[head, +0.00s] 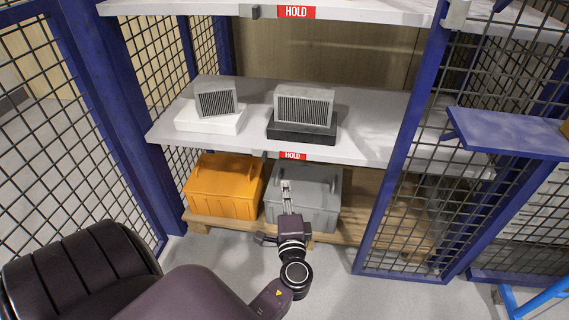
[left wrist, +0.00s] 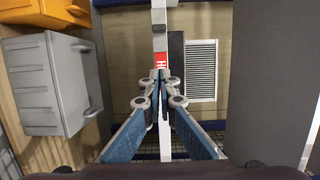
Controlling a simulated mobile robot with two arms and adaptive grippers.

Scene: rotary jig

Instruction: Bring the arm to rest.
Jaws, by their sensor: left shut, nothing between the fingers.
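My left arm reaches in from the bottom left of the head view. My left gripper (head: 286,186) points away from me, in front of the grey crate and below the edge of the middle shelf. In the left wrist view the left gripper (left wrist: 161,82) has its fingertips together with nothing between them. The shelf edge with its red HOLD label (left wrist: 160,50) shows behind the fingertips there. Whether the gripper touches the crate or the shelf cannot be told. My right gripper is not in view.
The middle shelf (head: 375,135) bears two grey finned blocks (head: 216,100) (head: 304,106), one on a white base, one on black. Below, an orange crate (head: 222,190) and a grey crate (head: 318,205) stand on a wooden pallet. Blue posts and mesh (head: 400,140) flank the bay.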

